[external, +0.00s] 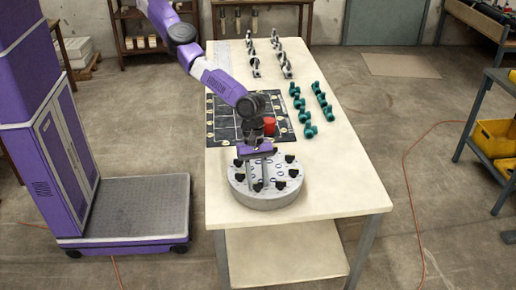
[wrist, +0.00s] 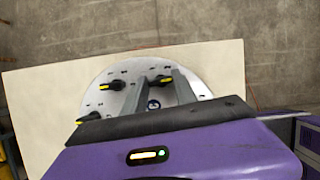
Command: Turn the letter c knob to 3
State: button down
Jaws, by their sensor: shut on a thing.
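A round grey dial plate (external: 265,202) lies on the near end of the table, with several black knobs around its top and small blue marks. My gripper (external: 259,184) reaches down over the plate. In the wrist view my gripper (wrist: 158,76) has its two grey fingers on either side of a black knob (wrist: 160,80) with a yellow tip, and is shut on it. The yellow tip points left in that view. A blue mark (wrist: 153,104) shows between the fingers. The letters and numbers are too small to read, so I cannot tell which knob is c.
Other black knobs (wrist: 113,85) stand close by on the plate. A dark gridded mat (external: 225,128) with a red piece (external: 269,126) lies behind the plate. Several teal fittings (external: 310,130) and grey fittings (external: 286,72) stand farther back. The table's near right corner is clear.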

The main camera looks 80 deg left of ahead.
jog(key=shift+d+r, duration=0.1)
dwell(0.3)
jog(key=c, duration=1)
grip_release()
jog(key=shift+w+r, duration=0.1)
jog(key=shift+w, duration=0.05)
jog(key=shift+r+b, duration=0.2)
jog(key=shift+b, duration=0.25)
jog(key=shift+a+r+b, duration=0.25)
jog(key=shift+r+b, duration=0.05)
jog(key=shift+r, duration=0.05)
jog(key=shift+a+r+b, duration=0.2)
jog(key=shift+r+b, duration=0.15)
jog(key=shift+v, duration=2.85)
